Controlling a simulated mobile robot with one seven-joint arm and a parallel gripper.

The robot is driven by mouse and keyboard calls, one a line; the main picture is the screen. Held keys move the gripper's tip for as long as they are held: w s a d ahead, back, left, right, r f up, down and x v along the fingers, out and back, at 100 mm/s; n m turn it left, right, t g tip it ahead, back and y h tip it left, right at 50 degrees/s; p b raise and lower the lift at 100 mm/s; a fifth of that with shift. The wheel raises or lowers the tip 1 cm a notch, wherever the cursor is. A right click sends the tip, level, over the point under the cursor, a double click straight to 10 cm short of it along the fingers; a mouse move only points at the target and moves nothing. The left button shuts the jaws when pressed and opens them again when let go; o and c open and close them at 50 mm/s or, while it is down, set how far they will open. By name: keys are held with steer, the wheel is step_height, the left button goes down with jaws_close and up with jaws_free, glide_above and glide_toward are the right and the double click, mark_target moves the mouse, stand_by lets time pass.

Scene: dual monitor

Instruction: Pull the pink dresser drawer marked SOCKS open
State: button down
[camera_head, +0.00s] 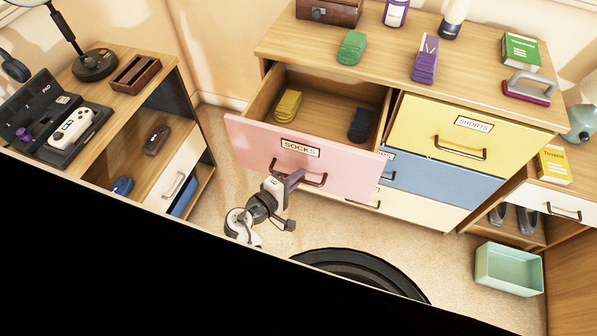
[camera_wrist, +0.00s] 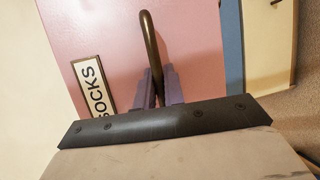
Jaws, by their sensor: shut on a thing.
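The pink drawer (camera_head: 262,158) marked SOCKS stands pulled out from the upper left of the wooden dresser (camera_head: 400,65). Inside it lie a yellow folded item (camera_head: 288,106) and a dark blue one (camera_head: 360,125). Its label (camera_head: 300,147) is on the front, above a bronze handle (camera_head: 318,182). My gripper (camera_head: 297,180) is at the left part of the handle. In the wrist view the purple fingers of my gripper (camera_wrist: 160,88) are shut around the handle (camera_wrist: 152,45), with the SOCKS label (camera_wrist: 94,88) to their left and the pink front (camera_wrist: 195,40) behind.
The yellow SHORTS drawer (camera_head: 435,125) and the blue drawer (camera_head: 430,180) beside and below look shut. A wooden shelf unit (camera_head: 130,110) stands at left. A mint bin (camera_head: 508,268) is on the floor at right. Carpet (camera_head: 220,190) lies open before the dresser.

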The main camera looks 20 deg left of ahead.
steer(key=shift+s, duration=0.8)
steer(key=c, duration=1.5)
jaws_free()
steer(key=shift+s, duration=0.1)
